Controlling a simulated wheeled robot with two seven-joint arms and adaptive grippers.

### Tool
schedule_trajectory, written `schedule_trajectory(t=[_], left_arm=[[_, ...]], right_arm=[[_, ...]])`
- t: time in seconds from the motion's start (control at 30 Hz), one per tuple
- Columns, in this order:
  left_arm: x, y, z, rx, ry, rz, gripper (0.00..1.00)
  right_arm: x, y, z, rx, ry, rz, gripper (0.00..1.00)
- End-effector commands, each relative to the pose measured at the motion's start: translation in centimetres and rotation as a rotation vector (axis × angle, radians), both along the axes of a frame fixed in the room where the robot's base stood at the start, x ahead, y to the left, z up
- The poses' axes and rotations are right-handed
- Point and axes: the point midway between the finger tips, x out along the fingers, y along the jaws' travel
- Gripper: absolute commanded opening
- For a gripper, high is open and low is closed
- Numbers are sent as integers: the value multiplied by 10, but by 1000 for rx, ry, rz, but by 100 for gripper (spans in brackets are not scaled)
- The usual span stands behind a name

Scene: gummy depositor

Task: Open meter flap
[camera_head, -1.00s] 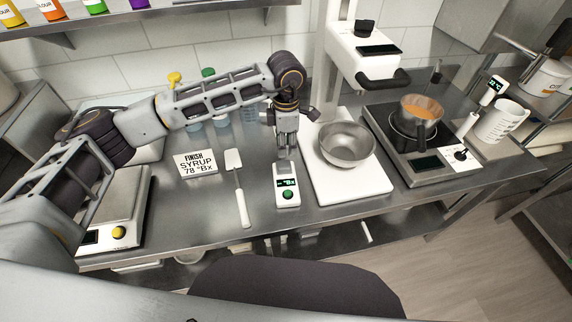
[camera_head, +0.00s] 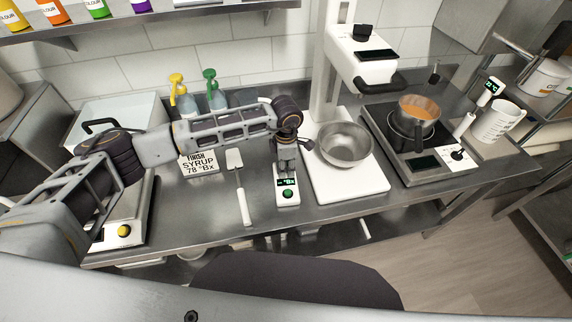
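The meter (camera_head: 287,196) is a small white device with a dark display and a green button. It lies on the steel table, left of the white stand's base. My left gripper (camera_head: 286,172) points down over the meter's far end, at or just above it. Its fingers cover that end, so the flap is hidden. I cannot tell whether the fingers touch the meter or how far apart they are. My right gripper is not in view.
A metal bowl (camera_head: 345,145) sits on the white stand (camera_head: 352,182) right of the meter. A spatula (camera_head: 241,192) and a syrup sign (camera_head: 199,166) lie or stand left. A pan (camera_head: 415,110) is on the cooktop at right. A scale (camera_head: 124,231) is at left.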

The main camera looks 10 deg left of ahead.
Motion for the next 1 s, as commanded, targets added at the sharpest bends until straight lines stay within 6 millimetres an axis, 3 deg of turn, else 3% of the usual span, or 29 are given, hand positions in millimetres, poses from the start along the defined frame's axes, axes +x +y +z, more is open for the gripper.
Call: schedule_trajectory(t=[0.23,0.5,1.0], left_arm=[[0,0,-1,0,0,0,32],[0,0,0,0,-1,0,0],[3,0,1,-9,31,1,0]], right_arm=[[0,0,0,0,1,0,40],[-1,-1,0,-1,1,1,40],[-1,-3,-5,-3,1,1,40]])
